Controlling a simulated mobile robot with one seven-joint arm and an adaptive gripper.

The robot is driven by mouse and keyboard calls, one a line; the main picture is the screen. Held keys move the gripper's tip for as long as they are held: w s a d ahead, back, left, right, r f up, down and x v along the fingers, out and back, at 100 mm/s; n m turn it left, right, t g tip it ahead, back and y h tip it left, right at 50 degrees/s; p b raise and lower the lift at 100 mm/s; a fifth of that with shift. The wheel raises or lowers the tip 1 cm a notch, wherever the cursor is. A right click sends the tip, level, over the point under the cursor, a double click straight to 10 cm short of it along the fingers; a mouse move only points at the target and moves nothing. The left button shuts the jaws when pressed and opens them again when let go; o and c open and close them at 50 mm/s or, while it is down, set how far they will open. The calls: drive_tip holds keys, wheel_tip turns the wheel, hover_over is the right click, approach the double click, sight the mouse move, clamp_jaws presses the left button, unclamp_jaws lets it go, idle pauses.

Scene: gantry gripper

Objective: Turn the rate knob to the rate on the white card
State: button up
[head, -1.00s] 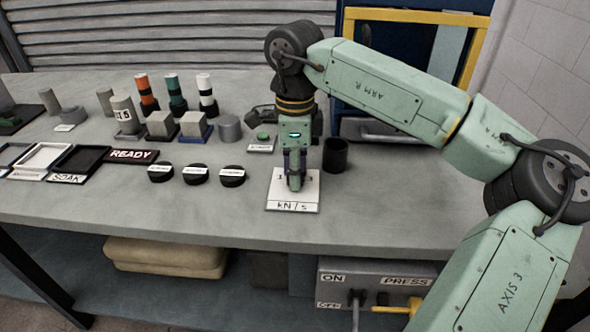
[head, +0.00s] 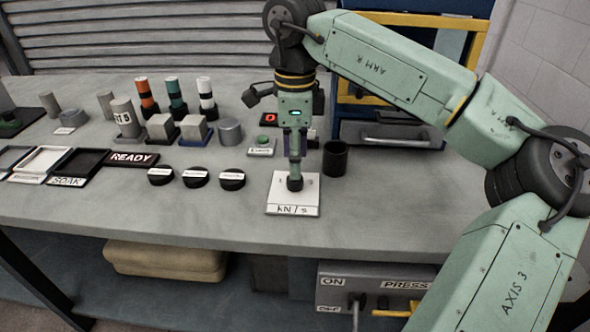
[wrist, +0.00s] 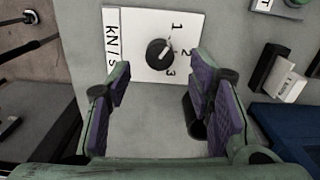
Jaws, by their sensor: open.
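The rate knob (head: 295,184) is a small black knob on a white square plate (head: 308,189) marked kN/s, near the bench's front edge. In the wrist view the knob (wrist: 158,54) has a white pointer bar, and the plate (wrist: 140,22) carries 1, 2 and 3. The bar slants on the side of the numbers, roughly between 1 and 2; its exact reading is hard to tell. My gripper (head: 295,158) points down just above the knob. Its purple-padded fingers (wrist: 162,82) are apart and empty, with the knob beyond them. I cannot identify the white card with a readable rate.
A black cup (head: 335,158) stands close right of the plate. A green-button box (head: 262,147) and a grey cylinder (head: 230,131) stand behind left. Several black labelled discs, including one (head: 232,180), lie to the left. Bare bench lies to the right.

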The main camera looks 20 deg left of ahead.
wheel_tip(320, 180, up, 7)
drive_tip(key=shift+r, duration=0.2)
idle(0.5)
